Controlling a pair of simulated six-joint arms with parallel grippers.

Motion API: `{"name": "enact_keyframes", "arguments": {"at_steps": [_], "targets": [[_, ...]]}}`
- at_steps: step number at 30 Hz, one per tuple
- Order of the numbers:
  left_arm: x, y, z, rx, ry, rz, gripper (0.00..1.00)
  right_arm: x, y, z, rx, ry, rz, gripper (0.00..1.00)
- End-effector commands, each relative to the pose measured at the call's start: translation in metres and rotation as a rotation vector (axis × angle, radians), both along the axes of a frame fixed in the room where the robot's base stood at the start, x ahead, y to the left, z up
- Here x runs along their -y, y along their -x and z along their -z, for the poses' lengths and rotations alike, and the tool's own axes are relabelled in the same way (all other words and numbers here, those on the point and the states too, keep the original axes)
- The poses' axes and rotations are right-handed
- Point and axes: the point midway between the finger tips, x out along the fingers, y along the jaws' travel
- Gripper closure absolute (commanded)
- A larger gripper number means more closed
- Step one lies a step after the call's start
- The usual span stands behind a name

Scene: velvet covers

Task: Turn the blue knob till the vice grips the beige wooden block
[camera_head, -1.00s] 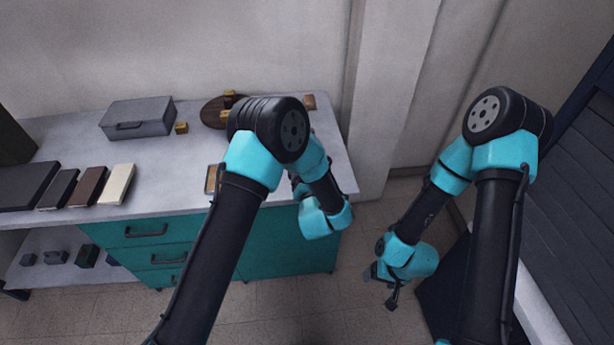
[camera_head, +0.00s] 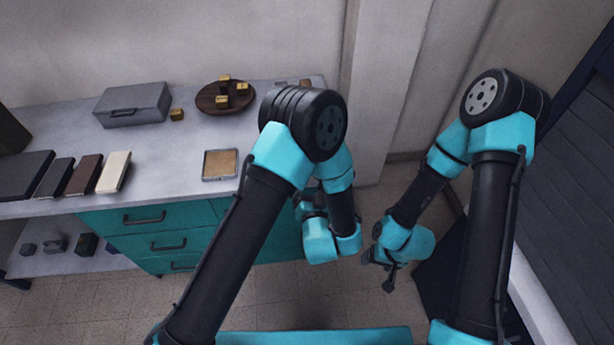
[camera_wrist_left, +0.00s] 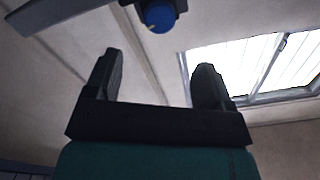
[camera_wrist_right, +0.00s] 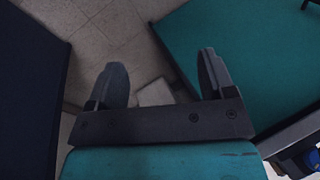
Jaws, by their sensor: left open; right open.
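I cannot make out the vice's jaws or the beige wooden block.
The worktop (camera_head: 170,145) holds a grey case (camera_head: 132,104), a round board (camera_head: 207,102) with small cubes, a square tray (camera_head: 220,164) and several flat slabs. A teal drawer cabinet (camera_head: 190,217) stands below. The floor (camera_head: 300,290) right of it is clear.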

Motion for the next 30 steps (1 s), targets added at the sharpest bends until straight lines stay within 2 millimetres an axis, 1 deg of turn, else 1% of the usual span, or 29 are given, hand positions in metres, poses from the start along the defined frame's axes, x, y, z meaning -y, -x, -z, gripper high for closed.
{"name": "enact_keyframes", "arguments": {"at_steps": [1, 6, 9, 12, 24, 27, 30], "targets": [[0.003, 0.011, 0.001, -0.002, -0.002, 0.004, 0.24, 0.0, 0.0, 0.0, 0.0, 0.0, 0.0, 0.24], [0.006, 0.039, 0.001, -0.002, -0.002, 0.004, 0.24, 0.0, 0.0, 0.0, 0.0, 0.0, 0.0, 0.24], [0.007, 0.049, 0.0, -0.001, -0.001, 0.003, 0.24, 0.0, 0.0, 0.0, 0.0, 0.0, 0.0, 0.24], [0.006, 0.055, 0.0, -0.001, -0.001, 0.001, 0.24, 0.0, 0.0, 0.0, 0.0, 0.0, 0.0, 0.24], [0.005, 0.055, 0.001, -0.008, 0.005, -0.001, 0.24, -0.001, -0.001, 0.0, 0.006, 0.002, 0.0, 0.24], [-0.002, 0.049, 0.007, -0.043, 0.028, 0.001, 0.24, -0.006, -0.008, 0.0, 0.037, 0.009, 0.005, 0.24], [-0.017, 0.04, 0.02, -0.122, 0.075, 0.002, 0.24, -0.017, -0.022, 0.0, 0.106, 0.025, 0.015, 0.24]]}}
